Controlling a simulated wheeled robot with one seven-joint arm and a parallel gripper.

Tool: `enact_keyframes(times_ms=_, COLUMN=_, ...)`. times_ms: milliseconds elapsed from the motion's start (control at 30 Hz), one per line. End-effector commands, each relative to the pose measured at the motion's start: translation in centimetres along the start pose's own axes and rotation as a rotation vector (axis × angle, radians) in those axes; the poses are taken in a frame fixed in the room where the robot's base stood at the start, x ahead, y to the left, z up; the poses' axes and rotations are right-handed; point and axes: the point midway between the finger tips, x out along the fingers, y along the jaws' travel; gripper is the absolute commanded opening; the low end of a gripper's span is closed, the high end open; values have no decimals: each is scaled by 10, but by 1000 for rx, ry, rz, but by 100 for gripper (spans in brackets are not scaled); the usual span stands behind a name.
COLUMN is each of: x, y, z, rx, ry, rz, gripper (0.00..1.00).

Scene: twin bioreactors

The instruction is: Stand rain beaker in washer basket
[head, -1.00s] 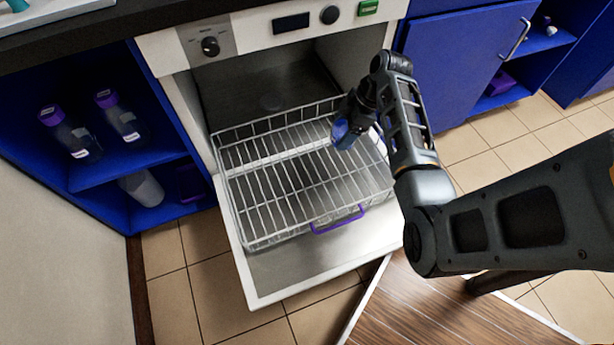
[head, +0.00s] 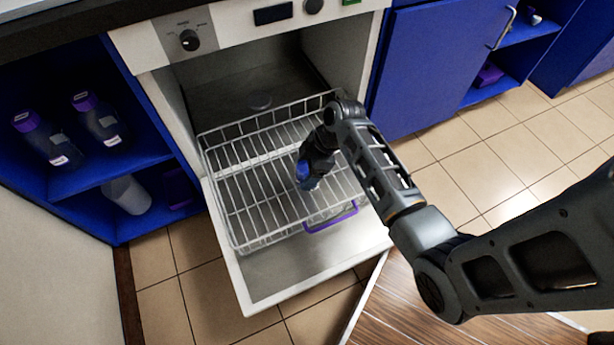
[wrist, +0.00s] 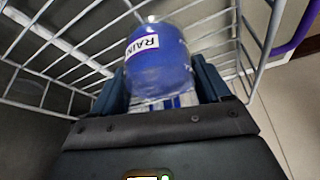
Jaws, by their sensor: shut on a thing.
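The rain beaker (wrist: 160,62) is blue with a white label reading RAIN. In the wrist view it sits between the two fingers of my gripper (wrist: 163,85), which is shut on it. In the head view my gripper (head: 308,180) is over the right part of the washer basket, with a bit of blue showing at its end. The washer basket (head: 237,215) is a white wire rack with a purple handle (head: 332,217), on the lowered washer door. Its wires also show around the beaker in the wrist view (wrist: 62,42). I cannot tell whether the beaker touches the basket floor.
The washer (head: 225,40) stands open behind the basket. Purple-capped bottles (head: 100,120) and a pale container (head: 127,194) stand in the blue shelf at left. A blue cabinet (head: 430,70) is at right. Otherwise the basket looks empty.

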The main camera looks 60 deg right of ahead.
Motion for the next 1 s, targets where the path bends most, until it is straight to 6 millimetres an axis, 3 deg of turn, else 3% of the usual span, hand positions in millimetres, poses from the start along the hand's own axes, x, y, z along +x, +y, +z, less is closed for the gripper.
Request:
enact_keyframes(times_ms=200, x=30, y=0, z=13, rx=2, ry=-1, rz=-1, gripper=39)
enact_keyframes(times_ms=600, x=35, y=0, z=15, rx=0, ry=-1, rz=-1, gripper=39)
enact_keyframes(times_ms=633, x=35, y=0, z=15, rx=0, ry=-1, rz=-1, gripper=77)
enact_keyframes(times_ms=867, x=34, y=0, z=15, rx=0, ry=-1, rz=-1, gripper=99)
enact_keyframes(times_ms=1000, x=34, y=0, z=15, rx=0, ry=-1, rz=-1, gripper=100)
